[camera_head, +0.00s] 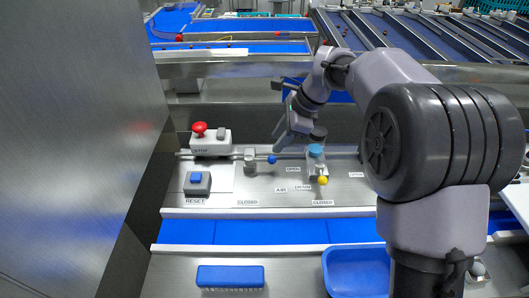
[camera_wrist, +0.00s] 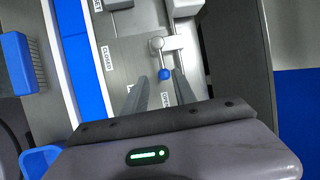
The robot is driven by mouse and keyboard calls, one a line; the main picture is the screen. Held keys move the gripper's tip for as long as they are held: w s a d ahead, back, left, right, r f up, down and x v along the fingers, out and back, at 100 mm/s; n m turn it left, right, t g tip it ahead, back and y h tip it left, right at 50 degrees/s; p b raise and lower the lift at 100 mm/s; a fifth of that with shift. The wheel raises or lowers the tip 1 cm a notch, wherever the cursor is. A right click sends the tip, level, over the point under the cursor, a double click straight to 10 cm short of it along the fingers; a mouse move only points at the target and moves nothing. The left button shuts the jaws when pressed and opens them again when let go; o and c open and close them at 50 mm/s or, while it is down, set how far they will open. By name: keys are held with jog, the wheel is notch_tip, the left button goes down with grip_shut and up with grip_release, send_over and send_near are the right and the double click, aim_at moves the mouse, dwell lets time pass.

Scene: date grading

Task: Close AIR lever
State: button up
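The AIR lever has a blue ball (camera_head: 272,159) on a short handle from a metal valve (camera_head: 250,159). It points right, toward an OPEN label (camera_head: 293,169); a CLOSED label (camera_head: 247,202) lies below the valve. The AIR label (camera_head: 281,190) is on the panel. My gripper (camera_head: 280,143) is just above the blue ball, pointing down at the panel. In the wrist view, the ball (camera_wrist: 165,74) shows between the tips of my open gripper (camera_wrist: 161,80), with the valve (camera_wrist: 157,43) beyond. Nothing is held. Contact with the ball cannot be told.
A red stop button (camera_head: 199,128) and blue RESET button (camera_head: 196,177) are left. A blue bin (camera_head: 357,270) and blue brush (camera_head: 230,276) lie in front.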

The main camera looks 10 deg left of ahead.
aim_at(264, 159)
jog(key=x, duration=1)
jog(key=shift+w+a, duration=0.15)
jog(key=shift+a, duration=0.05)
jog(key=shift+d, duration=0.1)
grip_shut()
dwell(0.7)
